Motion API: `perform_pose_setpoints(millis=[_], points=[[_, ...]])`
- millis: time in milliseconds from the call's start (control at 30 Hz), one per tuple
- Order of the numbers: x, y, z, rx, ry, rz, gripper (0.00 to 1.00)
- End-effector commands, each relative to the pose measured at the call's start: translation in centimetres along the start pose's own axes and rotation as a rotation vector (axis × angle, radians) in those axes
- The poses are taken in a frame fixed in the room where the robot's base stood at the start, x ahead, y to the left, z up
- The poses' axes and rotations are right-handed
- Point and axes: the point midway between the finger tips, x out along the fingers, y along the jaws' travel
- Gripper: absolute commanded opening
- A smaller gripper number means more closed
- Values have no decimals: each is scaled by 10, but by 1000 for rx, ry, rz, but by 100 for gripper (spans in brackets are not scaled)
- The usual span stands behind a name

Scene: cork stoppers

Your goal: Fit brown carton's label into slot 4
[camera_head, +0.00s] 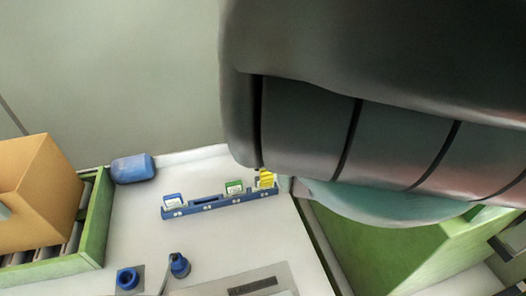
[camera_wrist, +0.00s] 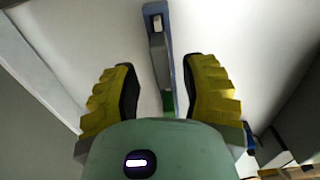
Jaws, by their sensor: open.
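The brown carton (camera_head: 38,190) sits on a green-sided roller conveyor at the left of the head view. A blue slotted rack (camera_head: 208,204) stands on the white table. A blue-topped label (camera_head: 172,201) stands at its left end and a green-topped label (camera_head: 234,187) nearer its right end. My gripper (camera_head: 266,179) is at the rack's right end, mostly hidden by my arm. In the wrist view my gripper (camera_wrist: 162,75) has its yellow fingers apart on either side of the rack (camera_wrist: 158,50). A green piece (camera_wrist: 168,101) shows between them. Slot numbers are unreadable.
A blue rounded object (camera_head: 133,168) lies at the table's back left. A blue ring-shaped part (camera_head: 128,279) and a dark blue object (camera_head: 179,265) are in front. A grey plate (camera_head: 235,286) lies nearby. A green box (camera_head: 385,252) stands right. Table between rack and front objects is clear.

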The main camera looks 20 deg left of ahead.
Motion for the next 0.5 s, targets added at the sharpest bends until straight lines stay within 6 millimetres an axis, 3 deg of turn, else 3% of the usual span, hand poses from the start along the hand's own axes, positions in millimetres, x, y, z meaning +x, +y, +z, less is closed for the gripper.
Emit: perform_pose_setpoints(millis=[500], points=[[-67,0,3,0,-7,0,44]])
